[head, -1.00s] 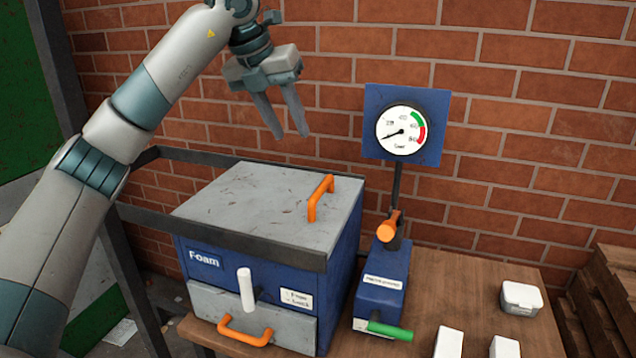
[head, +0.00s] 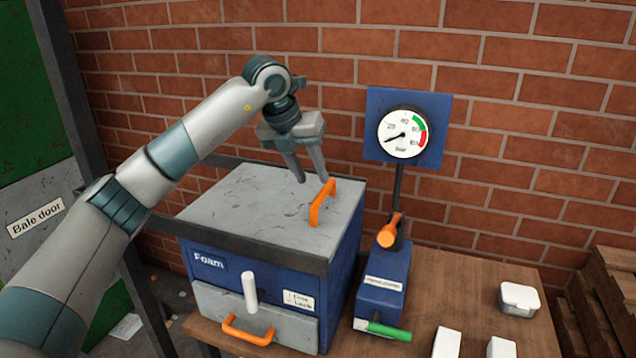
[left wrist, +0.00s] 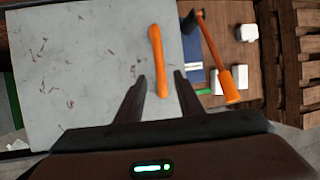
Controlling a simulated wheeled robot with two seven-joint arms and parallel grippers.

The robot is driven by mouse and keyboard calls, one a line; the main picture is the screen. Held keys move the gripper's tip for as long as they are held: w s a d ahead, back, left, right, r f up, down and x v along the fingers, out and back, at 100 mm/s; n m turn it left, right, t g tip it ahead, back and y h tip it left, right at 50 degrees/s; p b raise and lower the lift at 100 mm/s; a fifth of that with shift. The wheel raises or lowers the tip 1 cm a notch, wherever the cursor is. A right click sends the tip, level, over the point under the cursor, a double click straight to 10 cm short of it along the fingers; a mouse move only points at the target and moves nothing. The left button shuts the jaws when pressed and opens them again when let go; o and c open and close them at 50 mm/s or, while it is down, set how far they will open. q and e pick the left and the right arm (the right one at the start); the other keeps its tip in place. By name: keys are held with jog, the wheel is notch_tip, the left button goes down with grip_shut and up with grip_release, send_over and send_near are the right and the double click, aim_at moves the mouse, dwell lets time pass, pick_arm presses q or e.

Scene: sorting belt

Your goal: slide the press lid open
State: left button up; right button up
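The press is a blue box labelled "Foam" with a flat grey lid (head: 255,205) on top, which lies closed over the box. An orange handle (head: 321,202) stands up near the lid's right edge. My left gripper (head: 312,179) is open and empty, just above and behind the handle in the head view. In the left wrist view the orange handle (left wrist: 158,62) runs lengthwise, its near end lying between the two open fingers (left wrist: 158,82). The fingers do not appear to touch it. My right gripper is not in view.
A pump with a green handle (head: 389,331) and an orange lever (head: 388,233) stands right of the press, below a gauge (head: 403,133). White blocks (head: 447,343) lie on the wooden table (head: 455,285). A dark rail frames the lid, and a brick wall stands behind.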

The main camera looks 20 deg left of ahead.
aim_at(320, 193)
pick_arm(q)
jog(key=p+x, duration=0.1)
jog(key=x, duration=0.4)
jog(key=shift+w+d+f+p, duration=0.15)
jog(key=shift+f+p, duration=0.15)
jog(key=shift+f, duration=0.2)
jog(key=shift+c, duration=0.7)
grip_shut()
